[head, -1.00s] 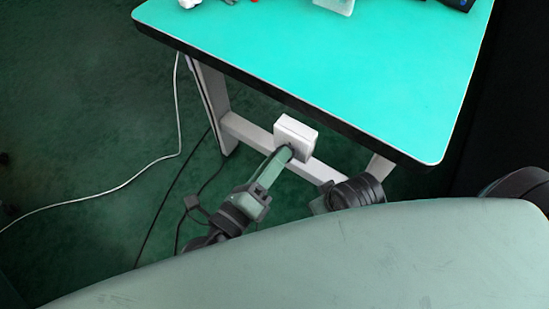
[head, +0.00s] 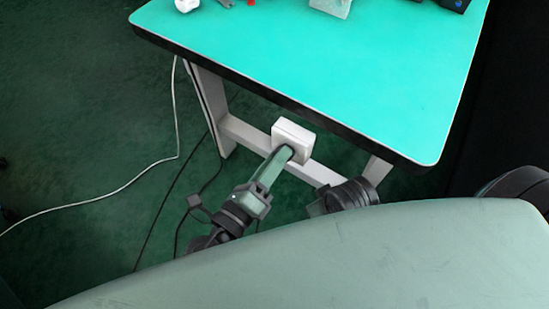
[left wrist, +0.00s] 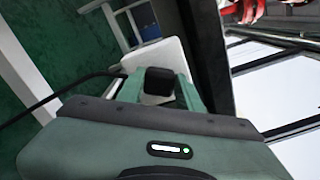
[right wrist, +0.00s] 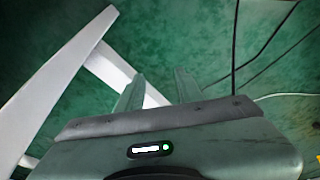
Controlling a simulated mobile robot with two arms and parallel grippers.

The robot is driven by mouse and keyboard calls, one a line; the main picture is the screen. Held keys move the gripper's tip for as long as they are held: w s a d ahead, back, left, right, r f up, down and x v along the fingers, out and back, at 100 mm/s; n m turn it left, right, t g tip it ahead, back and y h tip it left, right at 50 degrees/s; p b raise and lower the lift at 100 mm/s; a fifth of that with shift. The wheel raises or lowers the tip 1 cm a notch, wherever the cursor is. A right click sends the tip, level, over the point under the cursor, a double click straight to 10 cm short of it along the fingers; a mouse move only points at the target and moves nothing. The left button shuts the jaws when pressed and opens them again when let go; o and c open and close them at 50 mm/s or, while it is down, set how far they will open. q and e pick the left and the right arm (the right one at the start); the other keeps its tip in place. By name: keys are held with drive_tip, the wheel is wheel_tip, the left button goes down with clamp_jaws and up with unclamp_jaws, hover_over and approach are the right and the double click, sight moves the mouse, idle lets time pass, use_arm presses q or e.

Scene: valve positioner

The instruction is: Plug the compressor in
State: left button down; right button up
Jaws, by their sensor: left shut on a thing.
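A white socket box (head: 293,138) sits under the near edge of the table, in front of the pale frame bar. My left gripper (head: 284,155) reaches up to its front face. In the left wrist view the left gripper (left wrist: 160,88) is shut on a black plug (left wrist: 160,80), with the white box (left wrist: 163,52) right behind it. Whether the plug's pins are inside the box is hidden. A black cable (left wrist: 85,82) runs off to the left. My right gripper (right wrist: 157,88) is open and empty in the right wrist view; its fingers are mostly hidden in the head view.
The green-topped table (head: 310,70) has a dark edge above the box, with several small items along its far side. Pale table legs (head: 213,105) stand below. A white cable (head: 110,187) and thin black cables (head: 170,195) lie on the green floor to the left.

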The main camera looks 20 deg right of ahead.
use_arm(q)
drive_tip(key=c, duration=0.9)
unclamp_jaws()
drive_tip(key=shift+o, duration=0.2)
